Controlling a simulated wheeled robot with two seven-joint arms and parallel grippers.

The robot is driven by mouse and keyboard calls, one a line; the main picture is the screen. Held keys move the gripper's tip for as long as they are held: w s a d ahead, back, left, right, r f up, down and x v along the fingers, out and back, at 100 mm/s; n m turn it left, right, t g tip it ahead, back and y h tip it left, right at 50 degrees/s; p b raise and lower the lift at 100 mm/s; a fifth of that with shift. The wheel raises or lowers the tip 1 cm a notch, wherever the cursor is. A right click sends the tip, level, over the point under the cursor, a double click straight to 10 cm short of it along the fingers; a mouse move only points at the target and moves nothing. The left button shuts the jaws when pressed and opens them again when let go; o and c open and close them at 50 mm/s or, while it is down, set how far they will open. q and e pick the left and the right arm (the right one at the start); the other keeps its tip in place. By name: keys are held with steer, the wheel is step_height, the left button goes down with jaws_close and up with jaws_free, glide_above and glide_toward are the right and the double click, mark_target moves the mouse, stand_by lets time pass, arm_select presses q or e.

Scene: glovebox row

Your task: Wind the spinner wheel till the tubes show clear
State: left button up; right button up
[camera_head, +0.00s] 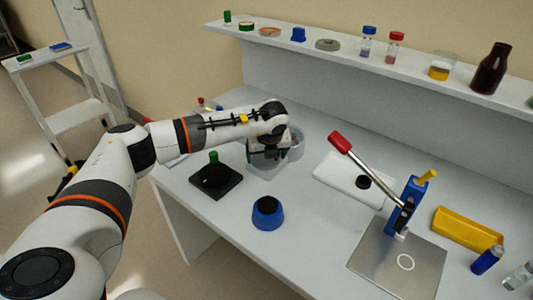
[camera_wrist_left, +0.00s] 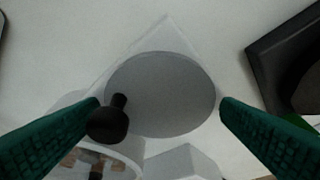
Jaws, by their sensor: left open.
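The spinner (camera_head: 292,150) stands at the back left of the bench, partly hidden behind my left gripper (camera_head: 264,155). In the left wrist view, its wheel is a flat grey disc (camera_wrist_left: 170,85) with a black crank knob (camera_wrist_left: 108,122) near its left edge. A pale round housing (camera_wrist_left: 110,165) at the lower left holds small brownish shapes, perhaps the tubes; whether they are clear I cannot tell. My left gripper, with green fingers (camera_wrist_left: 158,108), is open over the wheel. The knob lies between the fingers, close to the left one. My right gripper is out of view.
A black square stand with a green knob (camera_head: 214,178) is close left of the spinner. A blue round pot (camera_head: 267,213) stands in front. A red-handled lever press (camera_head: 408,200) and yellow box (camera_head: 466,231) are right. A loaded shelf (camera_head: 345,62) runs behind.

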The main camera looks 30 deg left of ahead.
arm_select(q)
steer(key=shift+c, duration=0.6)
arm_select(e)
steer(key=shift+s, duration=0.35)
arm_select(q)
steer(key=c, duration=0.6)
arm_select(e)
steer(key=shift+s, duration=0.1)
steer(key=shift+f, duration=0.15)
